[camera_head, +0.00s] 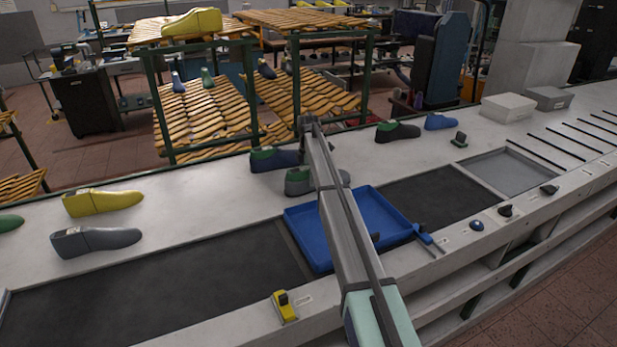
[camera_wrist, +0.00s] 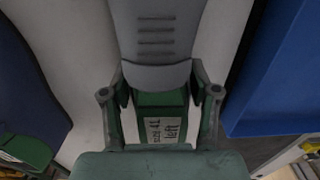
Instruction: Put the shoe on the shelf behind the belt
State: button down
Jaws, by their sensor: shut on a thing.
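A grey shoe last with a green top (camera_wrist: 155,45) is between the fingers of my gripper (camera_wrist: 162,100) in the wrist view; its green part carries a white label. In the head view this shoe (camera_head: 297,184) is at the belt counter, just behind the blue tray, partly hidden by my arm. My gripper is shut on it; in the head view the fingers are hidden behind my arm. Whether the shoe touches the counter I cannot tell. Behind the belt stands a green-framed rack with slatted wooden shelves (camera_head: 207,113) and a second slatted section (camera_head: 325,97).
A blue tray (camera_head: 365,211) lies on the dark belt (camera_head: 165,285). A dark blue shoe (camera_head: 272,158) is close beside the held one. Yellow (camera_head: 103,202) and grey (camera_head: 95,241) lasts lie left; a dark green-topped shoe (camera_head: 397,131) lies right. A yellow last (camera_head: 192,22) is atop the rack.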

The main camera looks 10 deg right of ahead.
jog(key=shift+c, duration=1.4)
grip_release()
jog(key=shift+f, duration=0.1)
notch_tip(320, 180, up, 12)
jog(key=b, duration=0.3)
